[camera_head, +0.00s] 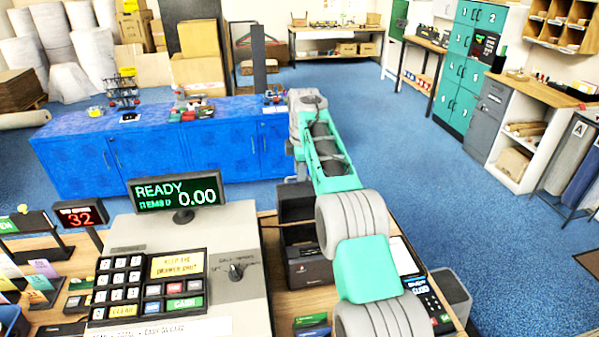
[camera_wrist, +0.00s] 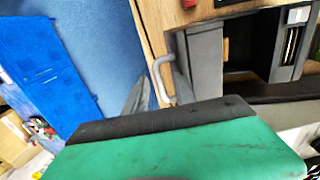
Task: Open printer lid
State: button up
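The printer appears to be the dark box (camera_head: 308,268) on the counter, just right of the cash register in the head view. My arm hides its right side, and I cannot make out its lid clearly. In the wrist view a dark grey housing (camera_wrist: 205,62) stands by the wooden counter edge; it may be the same printer. My gripper (camera_wrist: 160,92) shows there as two grey fingers standing apart, partly hidden by my green wrist body. It looks open, with nothing seen between the fingers except a pale looped handle behind.
The cash register (camera_head: 185,262) with its READY display (camera_head: 178,193) stands left of the printer. A card terminal (camera_head: 425,292) is to the right, beyond my arm. A blue cabinet (camera_head: 185,155) stands behind the counter, with open blue floor (camera_head: 400,160) to the right.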

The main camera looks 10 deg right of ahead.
notch_tip(320, 180, up, 8)
jog(key=s, duration=0.1)
jog(key=shift+s+f, duration=0.2)
jog(key=shift+s, duration=0.05)
jog(key=s+r+m+t+b, duration=0.1)
jog(key=s+r+m+b, duration=0.2)
jog(key=s+m, duration=1.05)
jog(key=s+f+m, duration=0.1)
jog(key=s+f, duration=0.3)
jog(key=s, duration=0.4)
jog(key=s+f+m+t+b, duration=0.1)
jog(key=s+f+m, duration=0.1)
jog(key=s+f, duration=0.3)
jog(key=s+f+m, duration=0.1)
jog(key=s+f, duration=0.3)
jog(key=s, duration=0.7)
jog(key=shift+a+f, duration=0.25)
jog(key=shift+a, duration=0.1)
